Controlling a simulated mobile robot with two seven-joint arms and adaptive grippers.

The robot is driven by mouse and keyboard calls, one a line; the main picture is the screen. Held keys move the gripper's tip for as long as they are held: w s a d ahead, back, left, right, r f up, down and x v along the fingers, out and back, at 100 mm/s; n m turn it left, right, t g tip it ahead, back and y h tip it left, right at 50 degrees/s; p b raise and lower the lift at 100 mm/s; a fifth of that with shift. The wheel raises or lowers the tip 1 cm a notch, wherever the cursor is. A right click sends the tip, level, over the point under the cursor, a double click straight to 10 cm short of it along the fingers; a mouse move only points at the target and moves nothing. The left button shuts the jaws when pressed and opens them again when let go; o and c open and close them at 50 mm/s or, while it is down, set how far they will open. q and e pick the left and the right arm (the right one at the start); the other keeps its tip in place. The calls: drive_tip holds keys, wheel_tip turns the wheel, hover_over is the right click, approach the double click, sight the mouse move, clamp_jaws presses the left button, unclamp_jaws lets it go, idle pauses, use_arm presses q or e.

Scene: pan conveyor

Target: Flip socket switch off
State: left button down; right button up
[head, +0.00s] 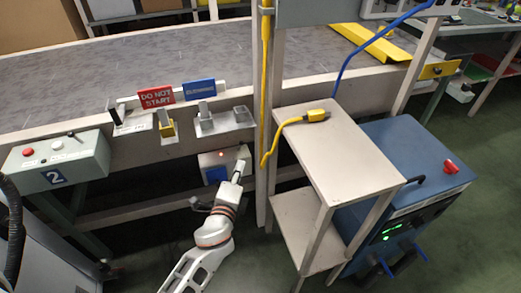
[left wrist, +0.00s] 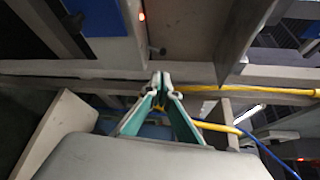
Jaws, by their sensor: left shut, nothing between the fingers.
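The socket box (head: 208,160) is a pale box with a blue socket cover and a small lit red light, fixed to the frame under the conveyor. My left gripper (head: 239,166) is in front of the box's right side in the head view and partly hides it. In the left wrist view the box (left wrist: 185,25) is above the fingers, with its red light lit and a small dark toggle-like part (left wrist: 157,51) just beyond the fingertips. The left gripper (left wrist: 160,82) is shut and empty. Whether the fingertips touch the switch cannot be told. My right gripper is not in view.
A pale shelf stand (head: 335,150) with a yellow plug (head: 316,115) on top stands to the right. Beside it is a blue machine (head: 415,165). A control box marked 2 (head: 90,175) is at the left. A yellow cable hangs near the socket box.

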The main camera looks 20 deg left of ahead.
sight(247, 155)
use_arm(q)
drive_tip(key=shift+w, duration=0.1)
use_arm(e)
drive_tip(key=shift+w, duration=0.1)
use_arm(q)
drive_tip(key=shift+w, duration=0.1)
drive_tip(key=w, duration=0.2)
drive_tip(key=w+f+b, duration=0.1)
drive_tip(key=w, duration=0.5)
drive_tip(key=shift+a+f, duration=0.15)
drive_tip(key=shift+a, duration=0.25)
drive_tip(key=shift+w+a+b, duration=0.1)
drive_tip(key=shift+w+b, duration=0.2)
drive_tip(key=shift+w, duration=0.55)
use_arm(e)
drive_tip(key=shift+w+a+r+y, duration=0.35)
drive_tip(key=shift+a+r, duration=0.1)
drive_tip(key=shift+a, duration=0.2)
